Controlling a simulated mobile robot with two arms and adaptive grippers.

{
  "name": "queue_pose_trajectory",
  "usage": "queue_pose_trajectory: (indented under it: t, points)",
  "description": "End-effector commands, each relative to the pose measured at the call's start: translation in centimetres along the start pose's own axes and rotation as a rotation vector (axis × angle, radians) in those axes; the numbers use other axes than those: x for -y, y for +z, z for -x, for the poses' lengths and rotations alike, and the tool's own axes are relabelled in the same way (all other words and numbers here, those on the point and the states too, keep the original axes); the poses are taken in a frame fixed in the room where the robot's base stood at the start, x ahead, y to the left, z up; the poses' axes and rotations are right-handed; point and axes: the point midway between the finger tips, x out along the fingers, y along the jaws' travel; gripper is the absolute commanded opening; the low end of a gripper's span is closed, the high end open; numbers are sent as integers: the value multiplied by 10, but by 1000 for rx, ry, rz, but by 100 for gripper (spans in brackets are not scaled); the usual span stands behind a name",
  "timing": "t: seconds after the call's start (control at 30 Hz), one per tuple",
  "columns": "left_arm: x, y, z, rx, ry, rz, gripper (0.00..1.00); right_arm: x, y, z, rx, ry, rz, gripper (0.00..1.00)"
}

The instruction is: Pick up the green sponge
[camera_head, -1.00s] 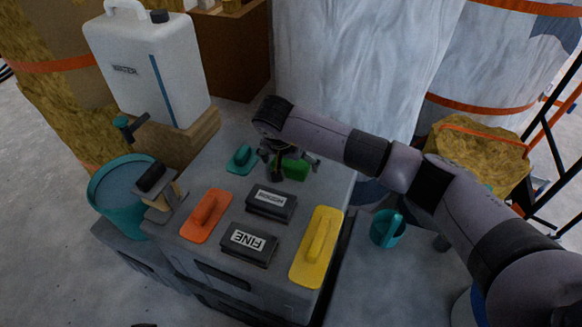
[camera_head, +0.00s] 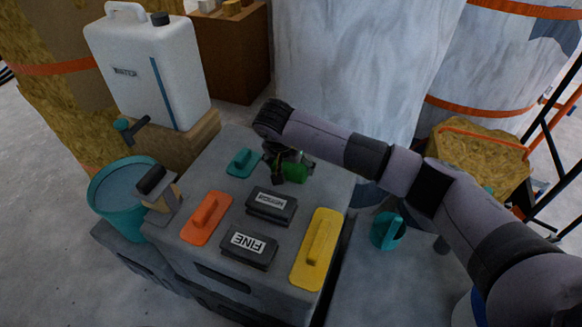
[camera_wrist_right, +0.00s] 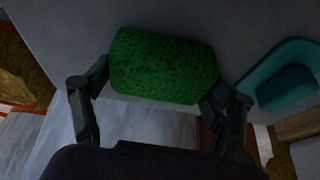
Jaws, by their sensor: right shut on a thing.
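The green sponge (camera_head: 294,172) is at the far end of the grey box top in the head view, partly hidden by my right gripper (camera_head: 285,168). The right wrist view shows the sponge (camera_wrist_right: 163,66) as a green speckled block between the two fingers of my right gripper (camera_wrist_right: 158,100). The gripper is shut on the sponge. I cannot tell whether the sponge touches the box top. My left gripper is not in view.
The grey box top (camera_head: 190,262) also holds a teal float (camera_head: 243,163), an orange float (camera_head: 206,217), a yellow float (camera_head: 318,250) and two dark blocks (camera_head: 249,247). A white water canister (camera_head: 150,75) and a teal bucket (camera_head: 112,208) stand at the left.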

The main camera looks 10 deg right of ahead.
Motion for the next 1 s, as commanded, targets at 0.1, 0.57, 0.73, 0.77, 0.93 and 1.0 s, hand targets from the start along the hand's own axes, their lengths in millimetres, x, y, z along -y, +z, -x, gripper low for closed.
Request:
queue_pose_trajectory:
  t: [0.1, 0.57, 0.73, 0.77, 0.93, 1.0]
  points:
    - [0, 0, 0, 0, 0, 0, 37, 0, 0, 0, 0, 0, 0, 60]
    - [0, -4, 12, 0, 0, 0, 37, 1, -26, 58, -5, -4, -1, 60]
    - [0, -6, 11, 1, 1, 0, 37, 1, -44, 103, -7, -3, -1, 60]
    - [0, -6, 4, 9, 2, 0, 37, 0, -47, 111, -5, -3, -1, 60]
    - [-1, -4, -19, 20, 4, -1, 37, 0, -63, 148, -4, -2, -1, 60]
    - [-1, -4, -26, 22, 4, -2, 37, 0, -67, 160, -3, -1, -1, 60]
